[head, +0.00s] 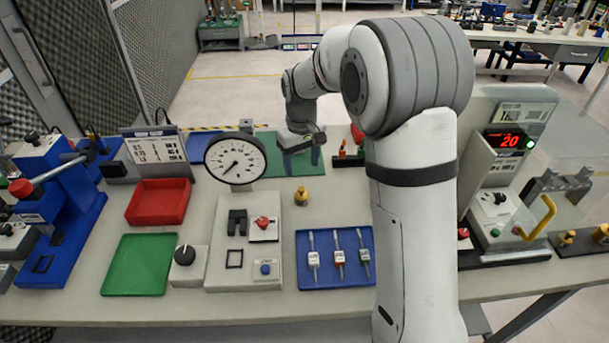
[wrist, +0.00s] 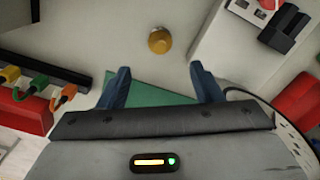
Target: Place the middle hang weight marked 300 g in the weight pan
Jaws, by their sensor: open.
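My gripper (head: 302,158) is open and empty above a green mat at the back of the bench. In the wrist view its two blue fingers (wrist: 161,82) stand wide apart. A brass knobbed piece (head: 302,196) stands alone on the pale bench, nearer the front than my gripper; it also shows beyond the fingertips in the wrist view (wrist: 159,40). Three slim tagged pieces with metal stems lie in a blue tray (head: 326,284); the middle one (head: 339,254) has an orange-red part. More brass pieces (head: 565,239) stand at the far right. I cannot read a 300 g mark or identify the weight pan.
A dial gauge (head: 235,159) stands left of my gripper. A red tray (head: 159,202) and a green mat (head: 139,264) lie on the left, beside a blue press (head: 61,206). A box with a red display (head: 508,141) stands right. Some bare bench surrounds the lone brass piece.

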